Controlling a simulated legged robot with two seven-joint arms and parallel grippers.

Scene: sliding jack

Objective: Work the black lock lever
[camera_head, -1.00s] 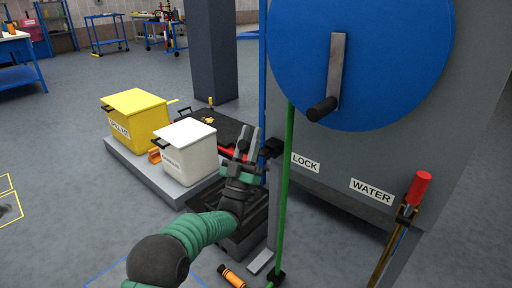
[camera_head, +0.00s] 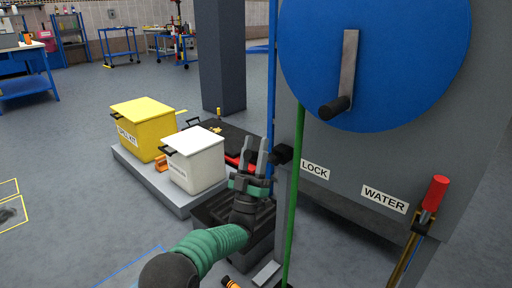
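The black lock lever (camera_head: 283,154) sticks out from the left edge of the grey cabinet, beside the LOCK label (camera_head: 315,170). My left gripper (camera_head: 257,143) is just left of the lever, with its fingers pointing up. The two fingers are apart with nothing visible between them. A narrow gap shows in the picture between the right finger and the lever; their difference in depth is hard to tell. My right gripper is not in view.
A blue disc with a crank handle (camera_head: 340,80) is on the cabinet front. A green rod (camera_head: 294,205) stands just right of the lever. A red-handled WATER lever (camera_head: 435,193) is at right. White (camera_head: 196,160) and yellow (camera_head: 143,125) bins stand left of my gripper.

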